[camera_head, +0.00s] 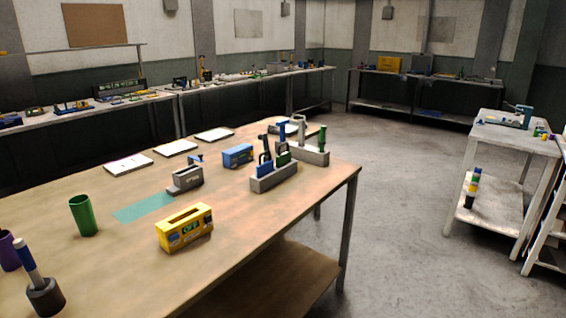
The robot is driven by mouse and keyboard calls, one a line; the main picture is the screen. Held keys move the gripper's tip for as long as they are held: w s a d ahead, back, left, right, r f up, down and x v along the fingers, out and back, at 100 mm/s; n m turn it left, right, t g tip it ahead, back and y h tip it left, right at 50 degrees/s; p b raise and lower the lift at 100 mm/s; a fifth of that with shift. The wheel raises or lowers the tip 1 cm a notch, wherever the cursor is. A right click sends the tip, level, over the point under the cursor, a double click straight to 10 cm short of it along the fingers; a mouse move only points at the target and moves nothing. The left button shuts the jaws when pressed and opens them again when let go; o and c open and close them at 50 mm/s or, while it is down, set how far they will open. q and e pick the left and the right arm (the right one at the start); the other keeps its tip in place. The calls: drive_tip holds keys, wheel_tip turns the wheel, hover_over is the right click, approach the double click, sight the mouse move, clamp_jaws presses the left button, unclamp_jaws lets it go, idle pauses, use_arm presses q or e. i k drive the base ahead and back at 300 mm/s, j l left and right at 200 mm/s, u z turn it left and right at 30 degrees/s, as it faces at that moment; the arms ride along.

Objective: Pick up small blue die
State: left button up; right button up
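A small blue block (238,155) with a dark label lies on the near wooden table (110,255), behind a grey slotted block (185,179). It looks like the blue die, but I cannot read its label. A larger yellow block (184,228) with a slot on top sits nearer me. Neither of my grippers is in view.
White pads (176,147) lie along the far edge. A teal mat (145,208) lies flat. Open floor (400,230) is to the right, before a white table (515,140).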

sight(264, 169)
drive_tip(key=u, duration=0.55)
drive_tip(key=i+l+u, duration=0.15)
drive_tip(key=l+u, duration=0.65)
drive_tip(key=i+l+u, duration=0.1)
drive_tip(key=l+u, duration=0.2)
drive_tip(key=u, duration=0.15)
drive_tip(key=l+u, duration=0.1)
drive_tip(key=l, duration=0.55)
drive_tip(key=k+l, duration=0.1)
drive_tip(key=l, duration=0.5)
drive_tip(key=l+u, duration=0.15)
drive_tip(key=l, duration=0.45)
drive_tip(key=k+l, duration=0.15)
drive_tip(key=l, duration=0.5)
drive_tip(key=i+u, duration=0.05)
